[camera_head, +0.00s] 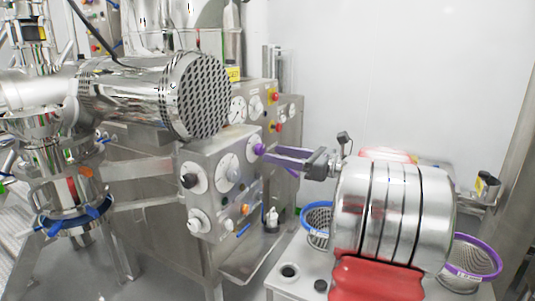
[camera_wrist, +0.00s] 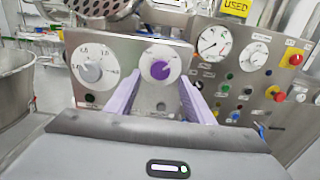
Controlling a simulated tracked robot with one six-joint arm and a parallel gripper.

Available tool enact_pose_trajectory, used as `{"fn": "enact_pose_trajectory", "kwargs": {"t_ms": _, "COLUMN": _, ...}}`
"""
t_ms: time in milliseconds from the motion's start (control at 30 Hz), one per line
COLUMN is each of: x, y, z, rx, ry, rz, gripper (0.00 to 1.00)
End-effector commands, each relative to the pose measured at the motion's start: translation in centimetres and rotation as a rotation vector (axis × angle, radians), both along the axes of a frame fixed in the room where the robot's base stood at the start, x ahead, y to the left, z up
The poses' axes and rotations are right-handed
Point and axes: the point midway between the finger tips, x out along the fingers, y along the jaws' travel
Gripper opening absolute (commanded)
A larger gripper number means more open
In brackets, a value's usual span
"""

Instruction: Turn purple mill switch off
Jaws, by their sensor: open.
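The purple mill switch (camera_wrist: 161,69) is a round purple knob on a white dial with markings, on a steel panel. In the head view the purple knob (camera_head: 259,149) shows at the panel's right edge, close to my fingertips. My gripper (camera_head: 279,156) has light purple fingers and points at the panel. In the wrist view my gripper (camera_wrist: 161,82) is open, with one fingertip to the left of the knob and one to the right. Nothing is between the fingers but the view of the knob. Whether the tips touch the dial I cannot tell.
A grey knob (camera_wrist: 90,72) on a numbered dial sits left of the purple one. A panel (camera_wrist: 245,65) with gauges and red buttons stands at the right. A perforated steel cylinder (camera_head: 200,95) overhangs the panel.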

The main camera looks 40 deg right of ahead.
Motion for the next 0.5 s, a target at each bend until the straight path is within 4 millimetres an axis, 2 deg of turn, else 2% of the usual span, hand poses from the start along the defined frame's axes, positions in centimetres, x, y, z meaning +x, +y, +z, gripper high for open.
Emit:
{"fn": "enact_pose_trajectory", "kwargs": {"t_ms": 200, "x": 2.7, "y": 1.0, "z": 0.0, "rx": -0.001, "ry": 0.000, "rz": 0.003, "gripper": 0.48}}
{"fn": "enact_pose_trajectory", "kwargs": {"t_ms": 500, "x": 3.6, "y": 1.3, "z": 0.0, "rx": 0.000, "ry": 0.000, "rz": -0.001, "gripper": 0.48}}
